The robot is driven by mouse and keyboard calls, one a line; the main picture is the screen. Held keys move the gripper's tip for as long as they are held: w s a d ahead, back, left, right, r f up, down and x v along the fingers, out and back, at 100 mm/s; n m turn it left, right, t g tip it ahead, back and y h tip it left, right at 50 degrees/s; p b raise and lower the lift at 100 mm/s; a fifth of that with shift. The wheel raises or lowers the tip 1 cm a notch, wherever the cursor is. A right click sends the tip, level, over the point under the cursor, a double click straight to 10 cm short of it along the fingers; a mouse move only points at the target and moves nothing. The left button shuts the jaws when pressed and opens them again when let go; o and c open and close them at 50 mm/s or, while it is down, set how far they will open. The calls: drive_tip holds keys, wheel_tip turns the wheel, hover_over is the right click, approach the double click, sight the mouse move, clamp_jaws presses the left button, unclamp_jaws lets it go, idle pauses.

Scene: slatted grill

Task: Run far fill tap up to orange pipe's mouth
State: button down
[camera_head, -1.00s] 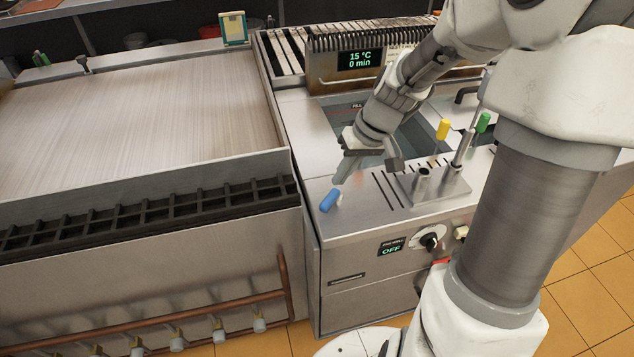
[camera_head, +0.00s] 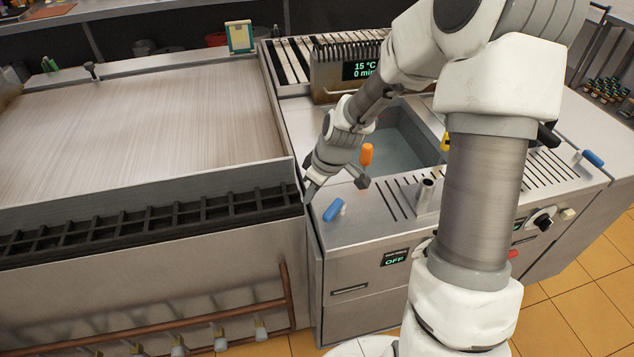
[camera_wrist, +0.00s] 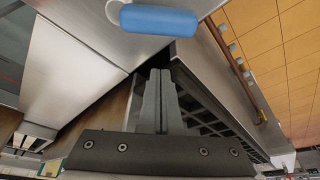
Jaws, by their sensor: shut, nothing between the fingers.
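A blue tap handle (camera_head: 334,209) lies at the front left corner of the steel counter; it also shows close up in the wrist view (camera_wrist: 158,19). A second blue handle (camera_head: 593,157) is at the counter's right end. I cannot tell which of them the task calls far. An orange-topped upright piece (camera_head: 367,154) stands by the sunken basin (camera_head: 400,140); its lower part and mouth are hidden by my arm. My gripper (camera_head: 311,190) is shut and empty, just left of the near blue handle and apart from it. Its closed fingers fill the wrist view's middle (camera_wrist: 160,100).
A wide flat griddle (camera_head: 140,120) with a dark slotted trough (camera_head: 150,215) adjoins on the left. A short steel pipe (camera_head: 425,194) rises from the counter near slots. A yellow handle (camera_head: 445,142) is partly behind my arm. The display (camera_head: 361,69) stands behind.

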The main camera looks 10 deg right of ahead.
sight(330, 208)
drive_tip(key=shift+s+d+p, duration=0.4)
drive_tip(key=shift+s+d, duration=0.95)
drive_tip(key=shift+s, duration=0.1)
drive_tip(key=shift+s+d+n+p, duration=0.45)
drive_tip(key=shift+s+n, duration=0.05)
drive_tip(key=shift+s, duration=0.05)
drive_tip(key=shift+s+n, duration=0.1)
drive_tip(key=shift+n, duration=0.3)
